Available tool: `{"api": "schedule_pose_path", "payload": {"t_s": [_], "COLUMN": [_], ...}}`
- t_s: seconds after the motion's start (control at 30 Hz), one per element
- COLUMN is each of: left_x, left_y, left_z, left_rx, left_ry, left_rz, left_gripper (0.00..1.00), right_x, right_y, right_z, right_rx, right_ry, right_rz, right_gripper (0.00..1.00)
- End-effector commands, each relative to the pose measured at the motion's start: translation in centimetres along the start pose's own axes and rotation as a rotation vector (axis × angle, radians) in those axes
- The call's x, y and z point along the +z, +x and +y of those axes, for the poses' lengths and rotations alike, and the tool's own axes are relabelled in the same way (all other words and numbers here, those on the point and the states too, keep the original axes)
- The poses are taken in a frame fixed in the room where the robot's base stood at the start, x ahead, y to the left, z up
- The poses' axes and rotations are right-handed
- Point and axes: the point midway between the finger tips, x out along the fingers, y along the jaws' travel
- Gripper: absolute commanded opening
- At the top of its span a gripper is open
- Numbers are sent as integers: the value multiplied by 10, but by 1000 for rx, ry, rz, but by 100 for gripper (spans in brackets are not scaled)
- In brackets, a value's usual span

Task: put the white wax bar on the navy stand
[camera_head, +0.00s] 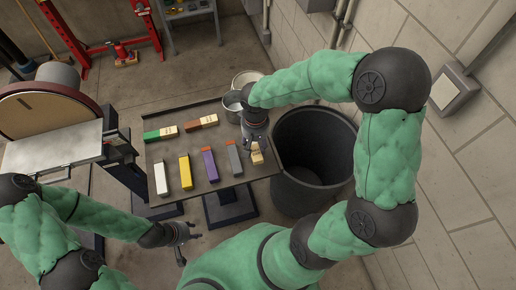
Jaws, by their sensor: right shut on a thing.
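My left gripper (188,246) is open and empty, low in front of the table and well apart from the white bar. I cannot clearly make out a navy stand.
Yellow (185,173), purple (210,166) and grey (234,159) bars lie right of the white one. Green (160,133) and brown (201,123) bars lie behind. A black bin (312,150) stands right of the table. A machine (55,150) stands at left.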

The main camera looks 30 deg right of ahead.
Motion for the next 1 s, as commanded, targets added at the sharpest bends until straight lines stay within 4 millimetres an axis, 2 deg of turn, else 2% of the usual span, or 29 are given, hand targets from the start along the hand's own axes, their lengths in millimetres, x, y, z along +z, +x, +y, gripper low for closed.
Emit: {"api": "schedule_pose_path", "payload": {"t_s": [0.17, 0.4, 0.8, 0.83, 0.9, 1.0], "left_x": [0, 0, -1, -1, -1, -1], "left_y": [3, 12, 15, 15, 14, 14], "left_z": [-1, -4, -5, -5, -5, -5], "left_rx": [0, 0, 0, 0, 0, 0], "left_ry": [0, 0, 0, 0, 0, 0], "left_rz": [0, 0, 0, 0, 0, 0], "left_gripper": [40, 40, 40, 40, 40, 40], "right_x": [-2, -3, -3, -3, -3, -3], "right_y": [9, 40, 45, 45, 44, 44], "right_z": [7, 9, 9, 9, 9, 9], "right_rx": [0, 0, -1, -1, -1, -1], "right_ry": [2, 0, 1, 0, 0, 0], "right_rz": [-1, -2, 1, 0, 0, 0], "right_gripper": [9, 9, 9, 50, 70, 71]}}
